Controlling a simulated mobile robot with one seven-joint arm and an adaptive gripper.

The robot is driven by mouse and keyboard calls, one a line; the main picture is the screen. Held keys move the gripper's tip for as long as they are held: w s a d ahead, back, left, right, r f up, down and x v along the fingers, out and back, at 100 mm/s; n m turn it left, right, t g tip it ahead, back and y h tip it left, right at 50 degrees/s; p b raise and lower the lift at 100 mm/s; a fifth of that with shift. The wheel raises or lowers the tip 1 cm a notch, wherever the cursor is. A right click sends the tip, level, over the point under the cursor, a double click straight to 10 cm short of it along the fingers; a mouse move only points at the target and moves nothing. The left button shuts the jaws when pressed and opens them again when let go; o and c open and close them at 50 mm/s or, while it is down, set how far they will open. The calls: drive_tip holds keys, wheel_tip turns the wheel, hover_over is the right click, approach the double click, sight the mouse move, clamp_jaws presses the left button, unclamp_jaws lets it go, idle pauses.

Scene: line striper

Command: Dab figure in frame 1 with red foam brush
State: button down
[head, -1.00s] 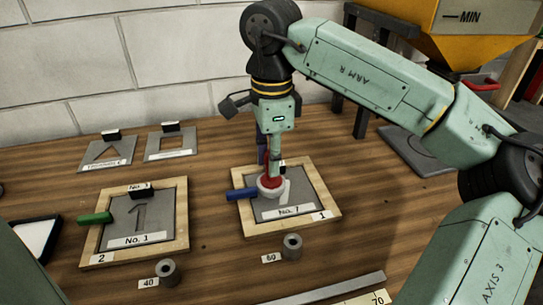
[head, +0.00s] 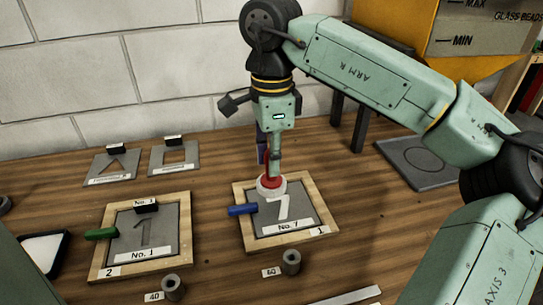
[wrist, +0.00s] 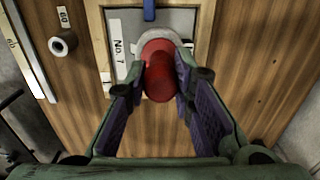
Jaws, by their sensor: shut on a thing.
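My gripper (head: 270,158) is shut on the red foam brush (head: 271,181), which points down with its pale foam end at the upper part of frame 1 (head: 326,221). The brush handle (wrist: 160,77) sits between both fingers in the wrist view. Frame 1 holds a grey stencil plate marked No. 7 (head: 289,227). Its figure (head: 283,207) shows white below and right of the foam. The foam hides part of the plate. I cannot tell whether the foam touches it. A blue clamp (head: 242,210) sits on the frame's left side.
Frame 2 (head: 183,236) with plate No. 1 and a green clamp (head: 101,234) lies left. Two loose stencils (head: 112,166) lie behind it. Grey rings (head: 291,262) stand in front. A dark-rimmed tray (head: 48,252) is far left. Bare wood lies between the frames.

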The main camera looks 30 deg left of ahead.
drive_tip(key=shift+r+p, duration=0.85)
drive_tip(key=shift+r, duration=1.65)
